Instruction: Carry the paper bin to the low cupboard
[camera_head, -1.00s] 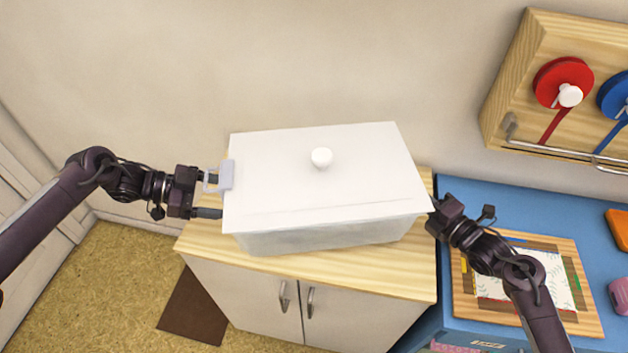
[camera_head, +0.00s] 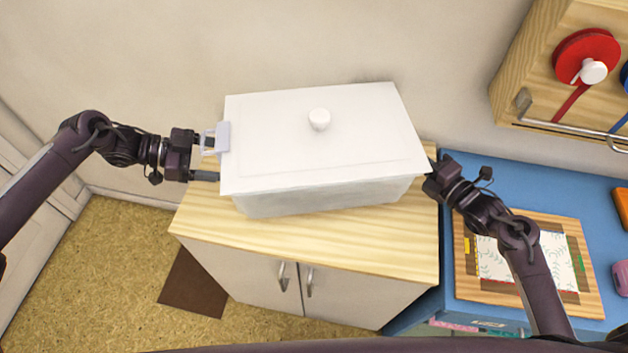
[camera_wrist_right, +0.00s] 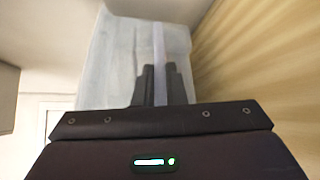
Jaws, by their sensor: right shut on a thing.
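The paper bin (camera_head: 325,200) is a white lidded box with a round knob (camera_head: 319,119). It is over the wooden top (camera_head: 330,245) of the low cupboard with two pale doors (camera_head: 350,298); I cannot tell whether it touches the top. My right gripper (camera_head: 431,178) is at the bin's right end; in the right wrist view its fingers (camera_wrist_right: 157,85) are shut on a thin upright part of the bin (camera_wrist_right: 158,45). My left gripper (camera_head: 206,160) is at the left end, its fingers apart beside the grey handle (camera_head: 223,138).
The wall is close behind the bin. A blue table (camera_head: 455,185) stands right of the cupboard with a wooden board and paper (camera_head: 536,262) on it. A wall rack (camera_head: 545,75) with red and blue reels hangs above. A brown mat (camera_head: 193,285) lies on the floor at left.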

